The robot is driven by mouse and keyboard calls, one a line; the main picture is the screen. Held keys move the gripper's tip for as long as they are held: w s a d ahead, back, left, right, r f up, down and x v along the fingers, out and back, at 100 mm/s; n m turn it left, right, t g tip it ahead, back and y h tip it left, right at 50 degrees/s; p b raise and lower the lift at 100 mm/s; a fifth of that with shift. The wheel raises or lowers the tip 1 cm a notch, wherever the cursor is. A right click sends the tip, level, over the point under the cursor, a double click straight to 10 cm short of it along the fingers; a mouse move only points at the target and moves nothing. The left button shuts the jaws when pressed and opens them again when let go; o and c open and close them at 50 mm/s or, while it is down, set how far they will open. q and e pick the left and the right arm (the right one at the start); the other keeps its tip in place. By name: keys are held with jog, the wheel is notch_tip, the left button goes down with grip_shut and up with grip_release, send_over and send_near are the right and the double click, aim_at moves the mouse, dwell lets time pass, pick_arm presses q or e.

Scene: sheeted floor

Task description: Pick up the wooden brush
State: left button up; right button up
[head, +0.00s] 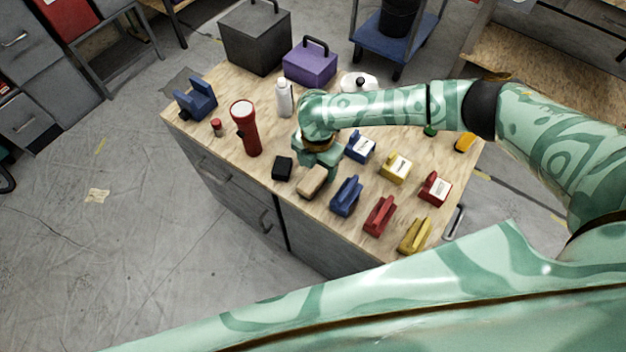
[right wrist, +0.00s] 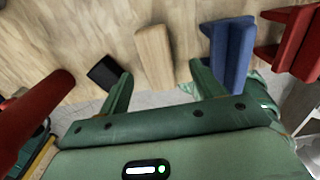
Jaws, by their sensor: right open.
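The wooden brush (head: 313,181) is a light tan block lying on the wooden worktop near its front edge. In the right wrist view the brush (right wrist: 155,57) lies just beyond the fingertips, lined up with the gap between them. My right gripper (head: 318,163) is above and just behind the brush in the head view. In the right wrist view the right gripper (right wrist: 160,83) is open, with one finger to each side of the gap and nothing held. My left gripper is not in view.
A black block (head: 282,168) lies left of the brush and a blue holder (head: 347,196) stands right of it. A red flashlight (head: 245,127) stands further left, a white bottle (head: 284,97) behind. Red (head: 379,215) and yellow (head: 415,236) holders stand further right.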

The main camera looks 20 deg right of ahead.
aim_at(314, 177)
jog(key=shift+s+a+f+b, duration=0.15)
jog(key=shift+f+b, duration=0.25)
jog(key=shift+f, duration=0.45)
jog(key=f, duration=0.1)
jog(key=f+b, duration=0.1)
jog(key=f, duration=0.1)
jog(key=shift+w+a, duration=0.15)
jog(key=shift+w, duration=0.05)
jog(key=shift+f+b, duration=0.35)
jog(key=shift+f, duration=0.1)
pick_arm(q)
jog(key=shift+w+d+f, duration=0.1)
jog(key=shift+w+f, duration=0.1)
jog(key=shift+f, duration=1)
pick_arm(e)
jog(key=shift+r, duration=0.1)
jog(key=c, duration=1.1)
